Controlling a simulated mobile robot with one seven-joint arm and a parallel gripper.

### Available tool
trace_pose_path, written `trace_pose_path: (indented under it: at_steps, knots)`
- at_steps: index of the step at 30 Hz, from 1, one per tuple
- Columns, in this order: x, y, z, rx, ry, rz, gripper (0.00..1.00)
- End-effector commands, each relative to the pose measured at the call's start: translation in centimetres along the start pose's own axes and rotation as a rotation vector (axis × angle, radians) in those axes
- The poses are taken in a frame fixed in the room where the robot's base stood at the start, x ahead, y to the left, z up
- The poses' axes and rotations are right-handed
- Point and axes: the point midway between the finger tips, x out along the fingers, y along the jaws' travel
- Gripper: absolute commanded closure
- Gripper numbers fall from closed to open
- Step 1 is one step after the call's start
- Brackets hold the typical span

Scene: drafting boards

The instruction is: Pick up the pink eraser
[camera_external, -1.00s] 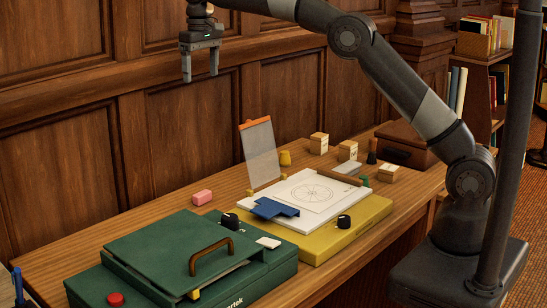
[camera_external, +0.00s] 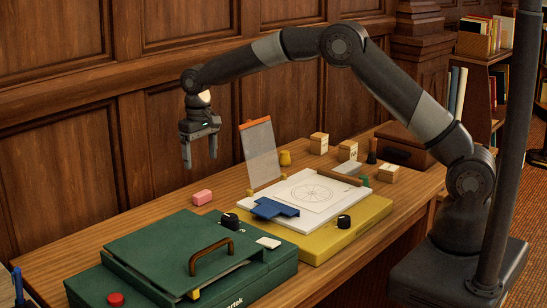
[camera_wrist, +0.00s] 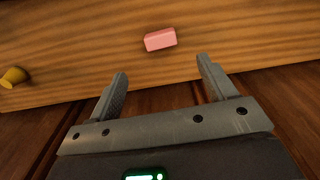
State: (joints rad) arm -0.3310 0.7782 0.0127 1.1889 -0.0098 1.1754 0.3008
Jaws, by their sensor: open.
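The pink eraser (camera_external: 202,197) is a small block lying on the wooden desk, between the wood-panelled wall and the green case. In the wrist view the eraser (camera_wrist: 160,39) lies beyond the fingertips, roughly in line with the gap between them. My gripper (camera_external: 199,165) points down above the eraser, with clear air between them. Its fingers are apart and nothing is between them; the wrist view also shows the open gripper (camera_wrist: 160,68). Nothing hides the eraser.
The green case (camera_external: 170,257) with a brown handle stands in front of the eraser. To the right are a yellow drafting board (camera_external: 320,245), an upright clear panel with an orange top edge (camera_external: 262,155) and a yellow knob-like piece (camera_external: 285,158). Bare desk surrounds the eraser.

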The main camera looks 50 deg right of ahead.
Motion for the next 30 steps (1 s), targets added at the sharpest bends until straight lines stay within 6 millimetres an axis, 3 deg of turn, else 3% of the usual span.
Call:
trace_pose_path:
  at_steps: [9,17,27,30]
  knots:
    - [5.1,0.0,0.0,0.0,-0.001,0.0,0.24]
    - [6.8,0.0,0.0,0.0,-0.001,0.0,0.24]
    - [11.2,0.0,0.1,0.0,0.0,0.0,0.24]
    - [11.5,0.0,0.1,0.0,0.003,-0.001,0.24]
